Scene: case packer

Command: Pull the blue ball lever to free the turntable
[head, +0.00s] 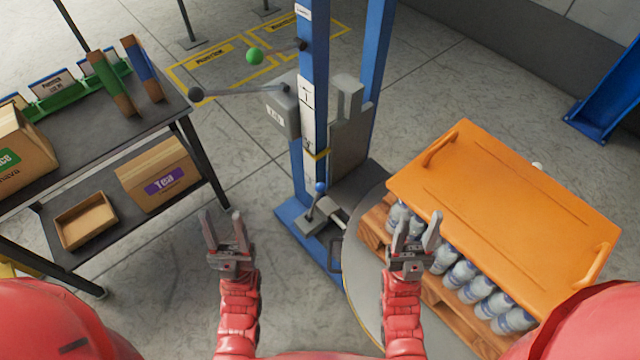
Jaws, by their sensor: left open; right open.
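The blue ball lever (320,187) stands on the grey block at the foot of the blue column, left of the turntable. Its rod slants up to the right to the small blue ball. The round grey turntable (357,290) shows as a rim, mostly hidden under a wooden pallet (373,222). My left gripper (223,214) is open and empty, left of and apart from the lever. My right gripper (422,218) is open, right of the lever, and in the picture it overlaps the pallet and bottles. I cannot tell its height above them.
An orange lid (510,205) covers several bottles (462,274) on the pallet. The blue column (314,80) carries a grey arm with a black ball (196,94) and a green ball (254,56). A shelf (150,128) with boxes stands left. Floor between shelf and column is clear.

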